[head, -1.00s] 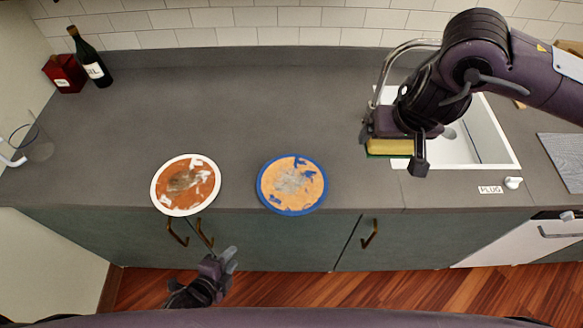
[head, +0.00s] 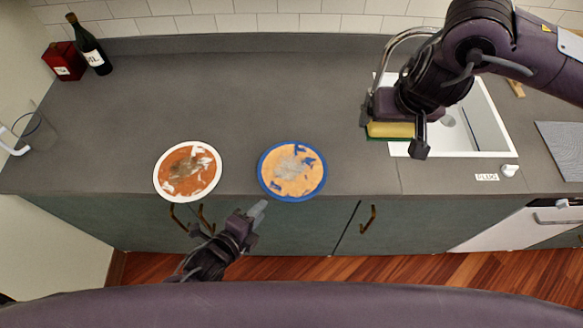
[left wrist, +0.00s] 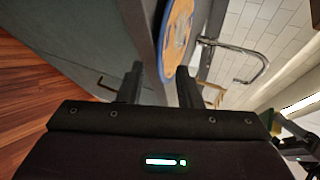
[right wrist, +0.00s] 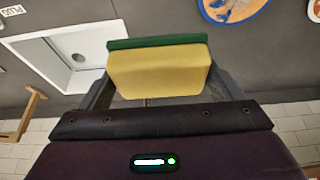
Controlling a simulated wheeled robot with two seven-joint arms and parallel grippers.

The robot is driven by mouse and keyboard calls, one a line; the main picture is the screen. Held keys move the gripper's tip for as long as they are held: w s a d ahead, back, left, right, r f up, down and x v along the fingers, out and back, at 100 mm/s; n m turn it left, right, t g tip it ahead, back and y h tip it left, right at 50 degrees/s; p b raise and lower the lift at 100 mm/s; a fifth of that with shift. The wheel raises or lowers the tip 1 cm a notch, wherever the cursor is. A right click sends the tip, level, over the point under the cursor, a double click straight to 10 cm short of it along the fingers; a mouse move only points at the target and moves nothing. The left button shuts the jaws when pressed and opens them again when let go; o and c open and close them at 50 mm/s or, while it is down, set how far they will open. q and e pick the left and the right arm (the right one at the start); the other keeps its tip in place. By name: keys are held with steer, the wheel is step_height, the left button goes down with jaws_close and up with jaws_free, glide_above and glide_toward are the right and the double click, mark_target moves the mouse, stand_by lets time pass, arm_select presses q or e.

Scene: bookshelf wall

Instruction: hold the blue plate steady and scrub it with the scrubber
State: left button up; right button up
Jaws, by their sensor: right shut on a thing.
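The blue plate (head: 293,195) lies on the counter near its front edge, its face covered with orange and grey dirt. Its rim also shows in the left wrist view (left wrist: 164,50). My left gripper (head: 256,214) is open and empty, in front of the counter edge just below and left of the blue plate, apart from it. In the left wrist view its two fingers (left wrist: 158,84) stand apart, with the counter edge between them. My right gripper (head: 392,134) is shut on the yellow and green scrubber (head: 390,130), above the counter by the sink. The scrubber fills the jaws in the right wrist view (right wrist: 158,70).
A white-rimmed dirty plate (head: 188,198) lies left of the blue plate. The white sink (head: 490,140) with its faucet (head: 385,60) is at the right. The middle counter is clear.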

mark_target(274, 197)
step_height(274, 197, down, 4)
steer(key=b, duration=0.3)
steer(key=shift+r, duration=0.1)
arm_select(q)
steer(key=shift+b+x, duration=0.35)
steer(key=shift+x, duration=2.75)
arm_select(e)
steer(key=shift+f, duration=0.35)
arm_select(q)
jaws_close()
